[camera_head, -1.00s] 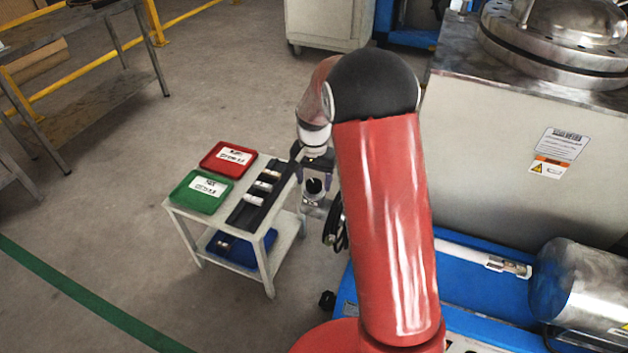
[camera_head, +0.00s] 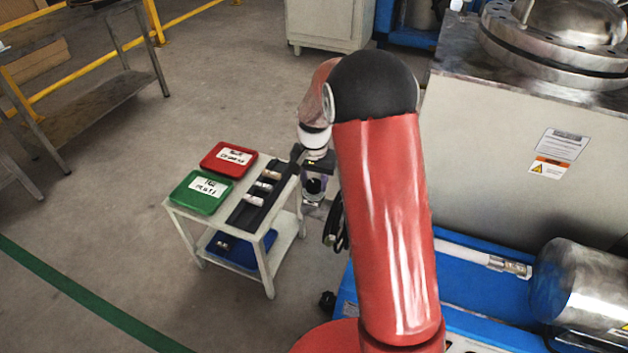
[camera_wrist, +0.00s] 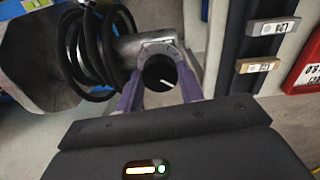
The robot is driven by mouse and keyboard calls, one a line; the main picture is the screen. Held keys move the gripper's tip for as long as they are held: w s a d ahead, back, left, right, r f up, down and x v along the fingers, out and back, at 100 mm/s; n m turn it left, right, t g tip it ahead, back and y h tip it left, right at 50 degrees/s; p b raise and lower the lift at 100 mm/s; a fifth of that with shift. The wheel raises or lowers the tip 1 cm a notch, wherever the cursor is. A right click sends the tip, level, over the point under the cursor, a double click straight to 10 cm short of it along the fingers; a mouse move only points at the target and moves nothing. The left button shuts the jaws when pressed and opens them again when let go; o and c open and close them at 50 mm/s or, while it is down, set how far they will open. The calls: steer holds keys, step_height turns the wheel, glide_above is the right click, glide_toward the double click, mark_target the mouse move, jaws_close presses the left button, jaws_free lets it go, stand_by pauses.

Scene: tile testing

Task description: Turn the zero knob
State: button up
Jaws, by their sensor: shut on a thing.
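The zero knob (camera_wrist: 161,74) is a dark round face with a white pointer mark, set in a round metal collar. In the wrist view it lies between the two purple fingers of my gripper (camera_wrist: 160,84), which is shut on it from both sides. In the wrist view the pointer mark slants slightly. In the head view the dark knob (camera_head: 314,187) shows at the right side of the small cart, just below my gripper (camera_head: 317,172). My wrist and forearm hide part of the area around it there.
The cart (camera_head: 284,238) carries a green tray (camera_head: 190,203), a red tray (camera_head: 216,163) and a dark rack with several small labelled pieces (camera_head: 254,200). A blue bin (camera_head: 229,254) sits on its lower shelf. Coiled black hose (camera_wrist: 92,50) lies close beside the knob.

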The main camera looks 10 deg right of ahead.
mark_target(314, 183)
steer(key=shift+n, duration=2.9)
steer(key=o, duration=1)
step_height(314, 183, up, 7)
steer(key=shift+p, duration=0.45)
steer(key=shift+r, duration=0.45)
